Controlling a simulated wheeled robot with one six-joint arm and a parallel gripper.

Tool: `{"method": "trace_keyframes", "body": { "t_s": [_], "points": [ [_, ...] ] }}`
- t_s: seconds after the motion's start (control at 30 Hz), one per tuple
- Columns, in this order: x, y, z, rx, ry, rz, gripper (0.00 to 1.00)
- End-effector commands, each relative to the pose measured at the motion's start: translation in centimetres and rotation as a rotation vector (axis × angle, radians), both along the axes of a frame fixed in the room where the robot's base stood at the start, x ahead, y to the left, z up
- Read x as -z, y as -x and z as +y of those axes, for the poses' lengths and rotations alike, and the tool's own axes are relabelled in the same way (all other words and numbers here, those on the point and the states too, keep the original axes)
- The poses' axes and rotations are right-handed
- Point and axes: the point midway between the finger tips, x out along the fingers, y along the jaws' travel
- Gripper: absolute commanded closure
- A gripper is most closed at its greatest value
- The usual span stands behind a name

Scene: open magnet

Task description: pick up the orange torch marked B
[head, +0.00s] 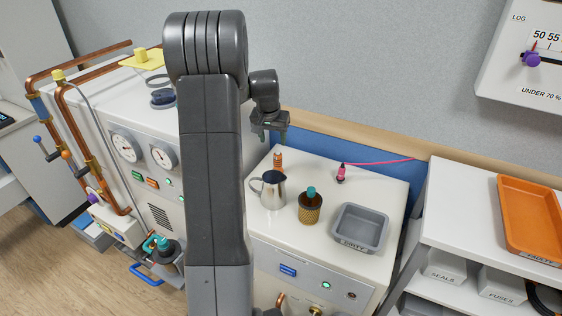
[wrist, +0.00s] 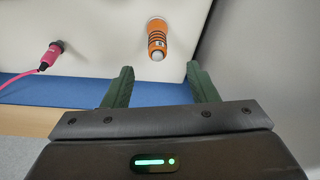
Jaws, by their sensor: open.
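The orange torch (head: 278,162) stands on the white cabinet top behind the metal jug, its lower part hidden in the head view. In the wrist view the torch (wrist: 157,38) shows orange with dark bands and a pale end. A small light label shows on it, but I cannot read the letter. My gripper (head: 272,138) hangs above and slightly left of the torch in the head view. In the wrist view my gripper (wrist: 157,78) is open and empty, with the torch ahead of the gap between its green fingers, apart from both.
The metal jug (head: 269,190) stands just in front of the torch. A pink device (head: 341,173) with a pink cord lies to the right. A dark gold, teal-topped container (head: 310,207) and a grey DIRTY tray (head: 359,228) stand nearer the front. The wall is close behind.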

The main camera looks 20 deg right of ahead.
Motion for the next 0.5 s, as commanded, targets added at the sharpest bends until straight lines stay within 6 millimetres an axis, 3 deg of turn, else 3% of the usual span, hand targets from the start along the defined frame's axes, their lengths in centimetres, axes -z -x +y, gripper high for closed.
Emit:
{"method": "trace_keyframes", "body": {
  "t_s": [0.17,0.5],
  "points": [
    [1.2,-0.8,-0.8,0.016,0.000,-0.004,0.47],
    [7.2,-2.1,-1.8,0.015,0.000,-0.004,0.47]
  ]
}}
